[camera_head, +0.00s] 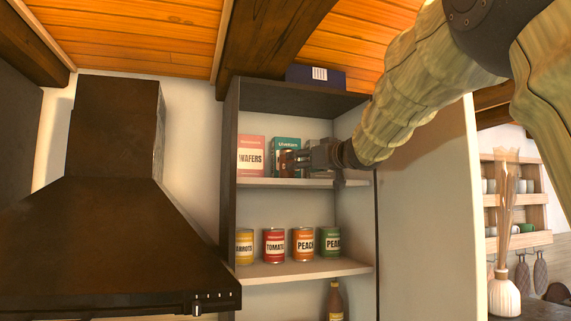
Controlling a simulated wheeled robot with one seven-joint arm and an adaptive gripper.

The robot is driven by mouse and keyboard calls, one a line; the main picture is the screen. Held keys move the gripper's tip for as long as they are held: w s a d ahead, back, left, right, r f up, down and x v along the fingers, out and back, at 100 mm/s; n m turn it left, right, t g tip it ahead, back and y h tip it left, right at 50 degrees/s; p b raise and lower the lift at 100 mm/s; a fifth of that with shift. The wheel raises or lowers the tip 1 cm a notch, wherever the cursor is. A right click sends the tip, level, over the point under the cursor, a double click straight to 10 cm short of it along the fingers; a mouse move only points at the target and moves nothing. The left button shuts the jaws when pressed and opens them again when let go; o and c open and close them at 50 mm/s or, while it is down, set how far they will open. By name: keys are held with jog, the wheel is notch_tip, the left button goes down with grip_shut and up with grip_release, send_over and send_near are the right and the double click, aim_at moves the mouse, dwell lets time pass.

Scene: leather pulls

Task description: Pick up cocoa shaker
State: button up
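My gripper (297,160) reaches in from the right at the upper shelf of the tall cabinet. A small brown-red item (287,168), which may be the cocoa shaker, stands at the fingertips in front of a teal box (286,143). The fingers partly cover it. I cannot tell whether they touch it or are closed around it. No readable label confirms that it is the cocoa shaker.
A pink wafers box (251,155) stands left of the gripper on the upper shelf (262,183). Several cans, including a tomato can (274,245), line the shelf below. A bottle (335,301) stands lower. The dark range hood (110,230) is at left.

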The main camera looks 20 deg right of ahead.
aim_at(283, 174)
jog(key=p+x, duration=0.1)
jog(key=x, duration=0.3)
jog(key=shift+w+r+p, duration=0.15)
jog(key=shift+w+p, duration=0.15)
jog(key=shift+p, duration=0.15)
jog(key=x, duration=0.1)
jog(key=p+x, duration=0.1)
jog(key=x, duration=0.1)
jog(key=p+x, duration=0.1)
jog(key=shift+w+a, duration=0.2)
jog(key=shift+a, duration=0.15)
jog(key=shift+s+d, duration=0.1)
jog(key=shift+d, duration=0.1)
jog(key=shift+s, duration=0.1)
jog(key=shift+c, duration=0.9)
jog(key=shift+a, duration=0.1)
jog(key=c, duration=1)
